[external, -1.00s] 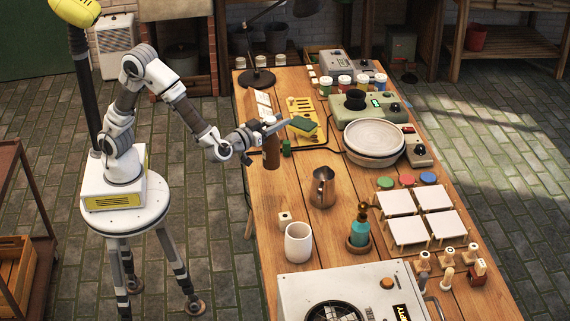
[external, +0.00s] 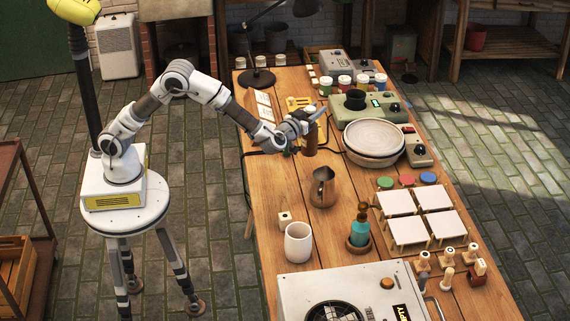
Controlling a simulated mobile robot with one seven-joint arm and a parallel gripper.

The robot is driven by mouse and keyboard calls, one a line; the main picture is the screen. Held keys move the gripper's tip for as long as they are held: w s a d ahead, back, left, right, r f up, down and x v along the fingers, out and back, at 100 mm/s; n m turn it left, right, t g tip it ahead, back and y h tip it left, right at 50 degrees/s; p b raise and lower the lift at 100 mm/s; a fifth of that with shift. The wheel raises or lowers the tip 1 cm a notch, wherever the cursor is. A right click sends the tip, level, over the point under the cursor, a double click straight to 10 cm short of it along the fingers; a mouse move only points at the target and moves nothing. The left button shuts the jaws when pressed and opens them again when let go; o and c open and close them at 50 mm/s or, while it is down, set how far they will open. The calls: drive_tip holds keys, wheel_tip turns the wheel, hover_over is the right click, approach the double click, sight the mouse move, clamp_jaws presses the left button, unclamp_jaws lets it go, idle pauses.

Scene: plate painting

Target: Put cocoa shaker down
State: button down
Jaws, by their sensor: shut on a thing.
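The cocoa shaker (external: 310,143) is a brown, upright cylinder in the external view. My gripper (external: 311,122) is shut on its upper part from the left. The shaker is over the table (external: 271,199), between the metal pitcher and the green device. I cannot tell whether its base touches the tabletop. My gripper hides much of its top.
A large pale bowl (external: 374,141) stands just right of the shaker. The metal pitcher (external: 322,188) is in front of it. A yellow rack (external: 301,103) and a green scale-like device (external: 368,108) are behind. Bare wood lies left of the pitcher.

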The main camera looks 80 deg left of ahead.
drive_tip(key=w+a+f+b, duration=0.2)
drive_tip(key=w+a+f, duration=0.1)
drive_tip(key=a+f, duration=0.2)
drive_tip(key=shift+a+f+b, duration=0.3)
drive_tip(key=shift+f+b, duration=0.05)
drive_tip(key=shift+f, duration=1.05)
drive_tip(key=c, duration=0.6)
unclamp_jaws()
drive_tip(key=shift+f, duration=0.1)
drive_tip(key=shift+o, duration=0.2)
